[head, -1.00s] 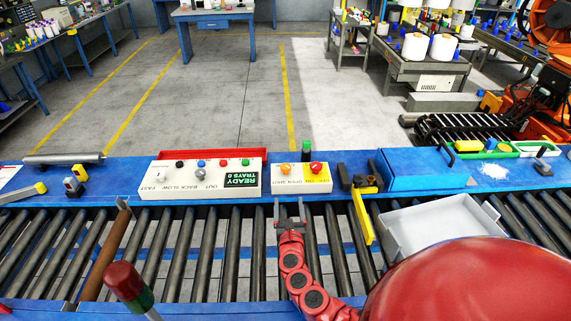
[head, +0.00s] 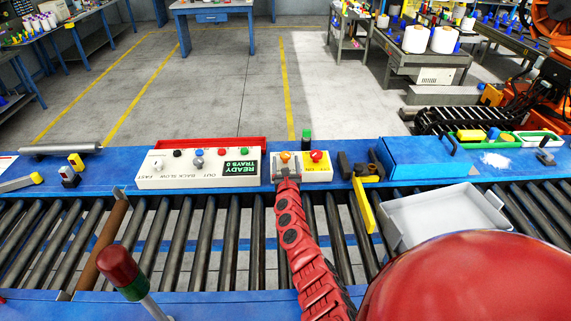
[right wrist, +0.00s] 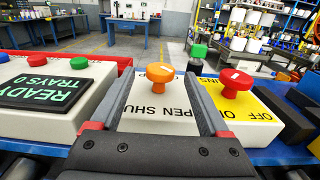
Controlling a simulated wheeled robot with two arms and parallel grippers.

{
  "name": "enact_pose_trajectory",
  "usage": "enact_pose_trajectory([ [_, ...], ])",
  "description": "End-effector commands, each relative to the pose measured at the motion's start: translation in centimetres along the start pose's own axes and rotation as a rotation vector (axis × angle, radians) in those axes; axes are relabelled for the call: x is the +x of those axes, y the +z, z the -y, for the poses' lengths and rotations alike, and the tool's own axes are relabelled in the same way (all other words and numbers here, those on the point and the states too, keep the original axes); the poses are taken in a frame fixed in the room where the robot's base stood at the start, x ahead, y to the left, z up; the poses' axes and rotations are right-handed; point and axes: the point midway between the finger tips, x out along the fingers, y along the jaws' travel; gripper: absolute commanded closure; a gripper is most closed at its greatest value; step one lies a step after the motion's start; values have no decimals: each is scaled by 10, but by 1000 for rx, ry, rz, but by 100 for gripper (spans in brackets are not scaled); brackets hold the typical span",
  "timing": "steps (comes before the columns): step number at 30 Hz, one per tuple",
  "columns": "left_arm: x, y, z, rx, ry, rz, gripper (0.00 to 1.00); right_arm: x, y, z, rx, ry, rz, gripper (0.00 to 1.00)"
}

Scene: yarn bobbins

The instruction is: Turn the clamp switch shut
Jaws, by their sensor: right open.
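The clamp switch is an orange knob (head: 285,157) on a white panel marked OPEN and SHUT. In the right wrist view the orange knob (right wrist: 159,75) stands on a short stem, with a pale mark on its cap. My right gripper (head: 287,170) is open over the white panel, just on the near side of the knob. In the right wrist view the gripper's fingers (right wrist: 155,90) spread to either side, with the knob showing between and beyond them. I cannot tell that either finger touches it. The far part of the lettering is partly hidden. My left gripper is out of view.
A red knob (head: 316,156) on a yellow ON/OFF panel stands close to the right finger. The white control box (head: 215,166) with the green READY TRAYS display is on the left. A green-capped post (head: 306,136) stands behind. A grey tray (head: 440,213) lies on the rollers at right.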

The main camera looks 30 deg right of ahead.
Motion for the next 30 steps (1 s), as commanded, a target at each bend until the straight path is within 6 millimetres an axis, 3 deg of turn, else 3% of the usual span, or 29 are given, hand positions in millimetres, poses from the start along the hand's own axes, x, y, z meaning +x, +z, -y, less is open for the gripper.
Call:
enact_pose_trajectory([
  [1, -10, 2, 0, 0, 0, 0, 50, 6, -4, 2, 4, -5, 3, 21],
  [6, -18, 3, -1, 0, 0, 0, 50, 18, -2, 1, 2, -3, 1, 21],
  [18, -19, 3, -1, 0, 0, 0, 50, 22, 0, 0, -1, 0, 0, 21],
  [30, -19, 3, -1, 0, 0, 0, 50, 22, 0, 0, -1, 0, 0, 93],
])
